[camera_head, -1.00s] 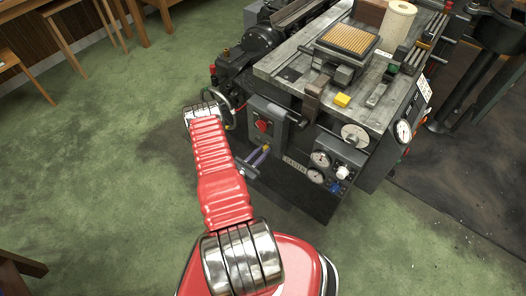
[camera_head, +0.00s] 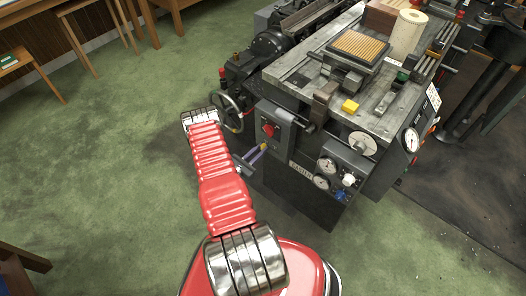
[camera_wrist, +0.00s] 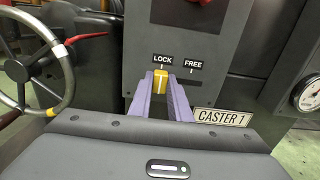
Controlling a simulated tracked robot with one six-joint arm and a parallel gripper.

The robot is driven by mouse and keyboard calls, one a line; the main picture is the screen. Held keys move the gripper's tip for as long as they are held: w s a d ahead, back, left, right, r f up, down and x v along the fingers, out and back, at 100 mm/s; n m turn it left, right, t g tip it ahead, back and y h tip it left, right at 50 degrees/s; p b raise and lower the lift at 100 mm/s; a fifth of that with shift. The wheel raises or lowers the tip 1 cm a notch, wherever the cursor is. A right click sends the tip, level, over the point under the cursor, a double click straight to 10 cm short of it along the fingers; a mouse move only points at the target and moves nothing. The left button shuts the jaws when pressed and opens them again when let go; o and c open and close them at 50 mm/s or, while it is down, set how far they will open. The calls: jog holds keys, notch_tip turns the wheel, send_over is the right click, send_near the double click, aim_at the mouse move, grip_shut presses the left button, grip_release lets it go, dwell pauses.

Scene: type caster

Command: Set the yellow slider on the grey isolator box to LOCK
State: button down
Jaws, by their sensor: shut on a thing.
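The grey isolator box (camera_head: 274,128) is on the near side of the machine, with a red switch (camera_head: 269,131) on its front. In the wrist view the yellow slider (camera_wrist: 161,84) sits under the LOCK label (camera_wrist: 163,59), at the left end of its dark slot. The slot's bare part lies to the right, under the FREE label (camera_wrist: 193,65). My gripper (camera_wrist: 162,79) is shut on the slider, one purple finger on each side. In the head view the purple fingers (camera_head: 257,154) reach the lower part of the box.
A handwheel (camera_head: 229,110) stands just left of the box; it also shows in the wrist view (camera_wrist: 35,62) with a red lever (camera_wrist: 85,37). Gauges (camera_head: 324,174) are to the right, and a CASTER 1 plate (camera_wrist: 221,118) is below right. The green floor is open at left.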

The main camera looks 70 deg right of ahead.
jog(key=c, duration=1.6)
grip_release()
jog(key=shift+w, duration=0.1)
jog(key=shift+c, duration=0.2)
jog(key=shift+a, duration=0.1)
jog(key=v, duration=1.3)
jog(key=shift+a, duration=0.35)
jog(key=shift+w, duration=0.1)
